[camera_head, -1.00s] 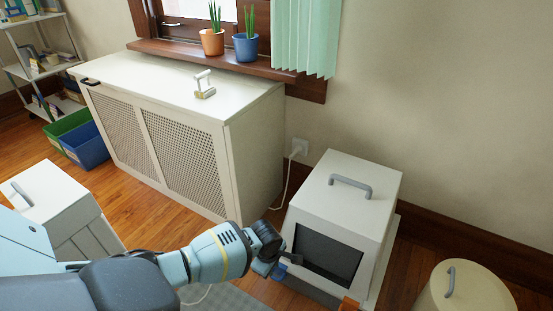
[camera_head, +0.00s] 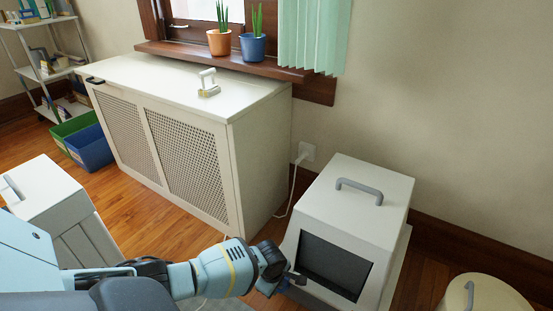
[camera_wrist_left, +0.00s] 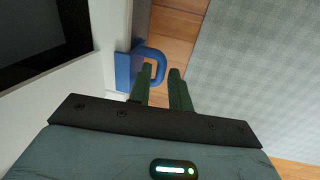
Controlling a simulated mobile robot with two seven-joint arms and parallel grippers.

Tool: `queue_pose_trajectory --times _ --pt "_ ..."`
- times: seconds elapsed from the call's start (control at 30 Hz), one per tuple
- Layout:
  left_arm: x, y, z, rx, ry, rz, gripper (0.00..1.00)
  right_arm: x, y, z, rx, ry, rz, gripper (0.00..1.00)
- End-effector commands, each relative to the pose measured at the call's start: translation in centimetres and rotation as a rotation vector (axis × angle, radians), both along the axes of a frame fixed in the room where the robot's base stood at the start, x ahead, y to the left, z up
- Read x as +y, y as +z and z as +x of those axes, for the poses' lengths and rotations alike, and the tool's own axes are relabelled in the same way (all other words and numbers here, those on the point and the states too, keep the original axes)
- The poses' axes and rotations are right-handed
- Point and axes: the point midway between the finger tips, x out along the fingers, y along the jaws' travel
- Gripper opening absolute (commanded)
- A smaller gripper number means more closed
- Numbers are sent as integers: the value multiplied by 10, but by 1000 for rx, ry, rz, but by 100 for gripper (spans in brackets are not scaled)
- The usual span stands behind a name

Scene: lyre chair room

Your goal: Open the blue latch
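The blue latch (camera_wrist_left: 124,71) is mounted at the edge of the white box (camera_head: 375,195), and its loop sticks out to the right in the left wrist view. My left gripper (camera_wrist_left: 161,71) is open, with two dark green fingers. The loop's outer end appears between the fingertips; I cannot tell whether either finger touches it. In the head view my left gripper (camera_head: 297,279) is at the lower left front corner of the box, largely covering the latch. The box has a dark front panel (camera_head: 335,265) and a grey top handle (camera_head: 359,188). My right gripper is out of view.
A white cabinet with mesh panels (camera_head: 190,165) stands behind, left of the box. A cream round container (camera_head: 490,295) with a grey handle is at the right. A white cord (camera_head: 293,190) runs from the wall outlet. Grey floor covering (camera_wrist_left: 260,75) lies beside the latch.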

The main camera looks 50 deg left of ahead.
Motion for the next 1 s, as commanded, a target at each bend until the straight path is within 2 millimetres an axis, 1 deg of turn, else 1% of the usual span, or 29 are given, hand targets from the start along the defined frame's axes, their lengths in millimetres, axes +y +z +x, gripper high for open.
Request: queue_pose_trajectory --times 0.13,0.17,0.3,0.67,0.87,1.0 --pt "0 0 0 0 0 0 20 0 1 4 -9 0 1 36" --pt "0 0 0 0 0 0 17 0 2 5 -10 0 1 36" --pt "0 0 0 0 0 0 0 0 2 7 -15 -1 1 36" --pt "-2 0 -3 -15 -1 2 0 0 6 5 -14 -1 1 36" --pt "-4 -1 -7 -73 1 14 0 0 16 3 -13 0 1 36" --pt "-5 -4 -11 -138 4 27 0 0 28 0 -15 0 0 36"
